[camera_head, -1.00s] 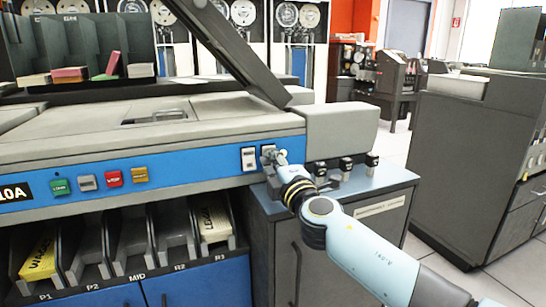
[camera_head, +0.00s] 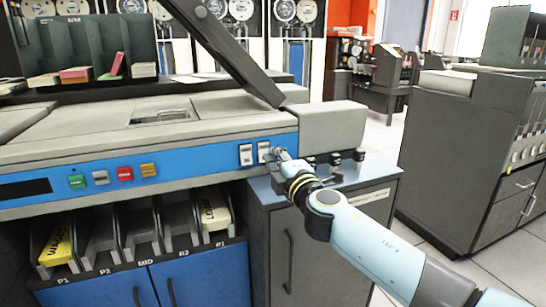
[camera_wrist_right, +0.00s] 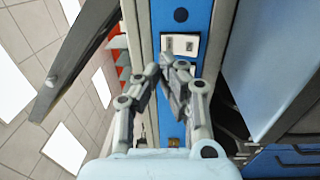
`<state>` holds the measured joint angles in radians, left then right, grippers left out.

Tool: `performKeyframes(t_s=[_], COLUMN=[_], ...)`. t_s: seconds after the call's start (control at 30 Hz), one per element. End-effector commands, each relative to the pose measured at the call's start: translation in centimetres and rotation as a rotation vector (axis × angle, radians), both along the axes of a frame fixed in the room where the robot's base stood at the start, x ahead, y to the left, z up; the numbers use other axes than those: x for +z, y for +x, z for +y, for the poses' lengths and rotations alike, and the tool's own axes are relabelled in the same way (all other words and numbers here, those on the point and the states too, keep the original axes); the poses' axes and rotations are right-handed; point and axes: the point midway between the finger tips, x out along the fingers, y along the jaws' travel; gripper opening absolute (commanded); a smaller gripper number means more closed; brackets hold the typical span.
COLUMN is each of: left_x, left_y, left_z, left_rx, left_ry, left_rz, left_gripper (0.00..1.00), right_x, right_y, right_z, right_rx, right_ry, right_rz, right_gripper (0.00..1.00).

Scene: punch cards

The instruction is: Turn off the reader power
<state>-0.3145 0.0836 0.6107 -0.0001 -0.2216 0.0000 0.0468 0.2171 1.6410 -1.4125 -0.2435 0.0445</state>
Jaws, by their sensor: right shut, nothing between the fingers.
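The reader is the grey machine with a blue front panel (camera_head: 200,168). Two white rocker switches sit at the panel's right end: the left switch (camera_head: 246,154) is in plain view, and the right switch (camera_head: 264,151) is next to my right gripper (camera_head: 279,155). The gripper is shut and empty, its tips close to the right switch; I cannot tell whether they touch it. In the right wrist view one switch (camera_wrist_right: 186,44) shows just beyond the closed fingertips (camera_wrist_right: 167,68). The reader's display (camera_head: 24,189) at the left is dark and blank. My left gripper is out of view.
Coloured buttons (camera_head: 125,174) line the panel's left half. Card pockets (camera_head: 140,228) lie below it. A grey cabinet (camera_head: 330,245) with dark knobs (camera_head: 335,160) on top stands under my right arm. Floor shows at right.

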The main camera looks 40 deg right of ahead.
Motion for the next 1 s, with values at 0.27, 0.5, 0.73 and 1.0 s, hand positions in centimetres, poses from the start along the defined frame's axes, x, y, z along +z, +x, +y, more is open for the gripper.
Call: performKeyframes(t_s=[0.27, 0.5, 0.73, 1.0], left_x=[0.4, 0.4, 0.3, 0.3], left_y=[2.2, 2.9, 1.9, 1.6], left_z=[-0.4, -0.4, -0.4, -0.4], left_rx=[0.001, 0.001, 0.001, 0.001], left_ry=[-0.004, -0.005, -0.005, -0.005], left_rz=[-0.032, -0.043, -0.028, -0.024], left_gripper=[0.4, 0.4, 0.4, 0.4], right_x=[0.6, 1.0, 1.2, 1.2], right_y=[-4.2, -7.4, -8.2, -8.2], right_z=[1.0, 1.7, 1.9, 1.9], right_rx=[0.0, -0.001, -0.001, -0.001], right_ry=[0.001, 0.001, 0.001, 0.001], right_rz=[0.002, 0.001, 0.0, 0.0], right_gripper=[0.0, 0.0, 0.0, 0.0])
